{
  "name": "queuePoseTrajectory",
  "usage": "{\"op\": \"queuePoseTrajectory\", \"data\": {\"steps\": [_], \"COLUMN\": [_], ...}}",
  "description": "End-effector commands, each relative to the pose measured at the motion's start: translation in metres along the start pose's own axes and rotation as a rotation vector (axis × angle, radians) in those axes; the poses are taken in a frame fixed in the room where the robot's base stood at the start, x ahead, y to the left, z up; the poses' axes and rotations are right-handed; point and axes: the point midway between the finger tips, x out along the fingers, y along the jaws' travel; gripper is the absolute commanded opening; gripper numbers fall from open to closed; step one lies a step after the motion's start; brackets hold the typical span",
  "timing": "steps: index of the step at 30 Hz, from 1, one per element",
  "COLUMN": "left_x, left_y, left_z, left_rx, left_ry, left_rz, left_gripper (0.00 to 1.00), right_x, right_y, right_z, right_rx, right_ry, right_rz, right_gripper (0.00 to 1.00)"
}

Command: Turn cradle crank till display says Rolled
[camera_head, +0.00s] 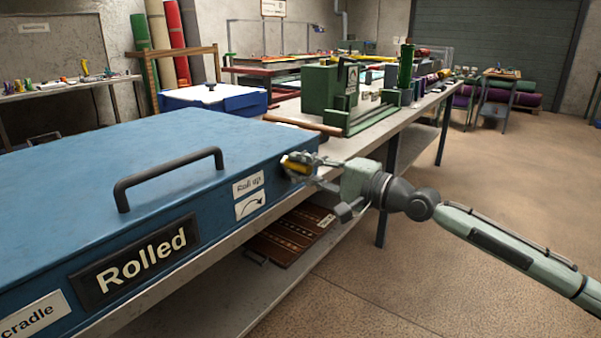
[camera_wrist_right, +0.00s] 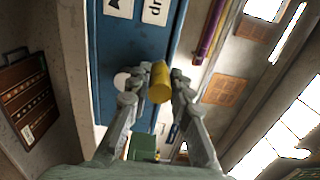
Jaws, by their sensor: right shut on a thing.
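The blue cradle box (camera_head: 130,165) stands on the bench with a black handle on its lid. The dark display (camera_head: 135,262) on its front reads "Rolled". A "Roll up" label with a curved arrow (camera_head: 249,204) is on the front near the right end. My right gripper (camera_head: 300,168) is at the box's right end, shut on the yellow crank grip (camera_head: 298,166). In the right wrist view the yellow crank grip (camera_wrist_right: 160,82) sits between the two fingers. The rest of the crank is mostly hidden. My left gripper is not in view.
A green machine (camera_head: 345,100) stands on the bench behind the box, with a wooden rod (camera_head: 302,125) near it. A patterned board (camera_head: 292,234) lies on the shelf below. The floor to the right (camera_head: 480,180) is open.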

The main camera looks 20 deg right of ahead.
Motion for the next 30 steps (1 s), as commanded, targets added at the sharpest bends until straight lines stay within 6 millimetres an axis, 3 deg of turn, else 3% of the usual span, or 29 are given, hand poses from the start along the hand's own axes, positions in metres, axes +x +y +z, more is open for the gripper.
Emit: {"op": "queuePoseTrajectory", "data": {"steps": [10,25,26,30], "left_x": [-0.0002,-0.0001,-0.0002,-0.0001], "left_y": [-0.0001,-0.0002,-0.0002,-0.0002], "left_z": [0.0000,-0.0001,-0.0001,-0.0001], "left_rx": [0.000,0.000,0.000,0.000], "left_ry": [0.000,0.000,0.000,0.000], "left_rz": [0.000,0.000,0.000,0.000], "left_gripper": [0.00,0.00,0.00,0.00], "right_x": [-0.0001,-0.0001,-0.0002,-0.0001], "right_y": [-0.0058,-0.0060,-0.0060,-0.0053], "right_z": [-0.0073,-0.0082,-0.0083,-0.0079], "right_rx": [0.120,0.136,0.136,0.136], "right_ry": [0.003,0.004,0.004,0.003], "right_rz": [-0.006,-0.005,-0.005,-0.003], "right_gripper": [0.00,0.00,0.23,0.40]}}
